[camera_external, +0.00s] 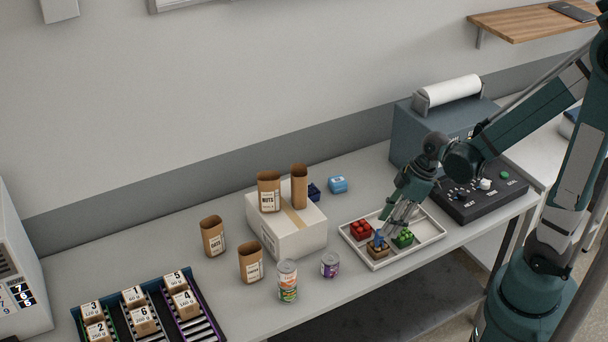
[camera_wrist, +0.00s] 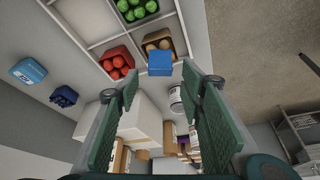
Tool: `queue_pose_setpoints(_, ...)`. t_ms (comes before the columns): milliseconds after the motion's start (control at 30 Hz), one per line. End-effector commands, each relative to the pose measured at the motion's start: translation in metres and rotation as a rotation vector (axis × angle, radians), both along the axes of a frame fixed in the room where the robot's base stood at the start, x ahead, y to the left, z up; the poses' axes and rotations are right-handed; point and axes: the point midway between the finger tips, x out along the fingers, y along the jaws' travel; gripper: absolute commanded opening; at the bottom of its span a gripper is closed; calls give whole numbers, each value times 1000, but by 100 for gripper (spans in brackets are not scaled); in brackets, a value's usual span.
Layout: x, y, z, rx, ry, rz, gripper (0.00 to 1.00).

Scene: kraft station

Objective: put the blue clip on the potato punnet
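The potato punnet (camera_external: 377,252) is a brown punnet of tan potatoes in the front part of the white divided tray (camera_external: 357,255). It also shows in the wrist view (camera_wrist: 173,37). The blue clip (camera_external: 378,238) shows at the potato punnet, and in the wrist view the clip (camera_wrist: 159,62) overlaps the punnet's near edge. I cannot tell whether it grips the rim. My gripper (camera_external: 389,230) is low over the tray, beside the clip. In the wrist view my gripper (camera_wrist: 159,82) has its fingers wide apart, with the clip just beyond the fingertips and no finger visibly touching it.
A red-filled punnet (camera_external: 361,230) and a green-filled punnet (camera_external: 403,238) share the tray. A light blue box (camera_external: 337,184) and a dark blue item (camera_external: 314,192) stand behind. A white carton (camera_external: 288,232), cans (camera_external: 287,281) and a control panel (camera_external: 482,189) flank the tray.

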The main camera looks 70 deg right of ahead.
Motion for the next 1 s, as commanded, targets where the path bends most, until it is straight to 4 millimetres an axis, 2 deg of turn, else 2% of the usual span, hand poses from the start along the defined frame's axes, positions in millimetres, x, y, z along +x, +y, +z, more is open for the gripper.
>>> queue_pose_setpoints(600, -18, -7, 47, 0, -1, 0, 39)
queue_pose_setpoints(1000, -23, -10, 60, 1, -1, -1, 39)
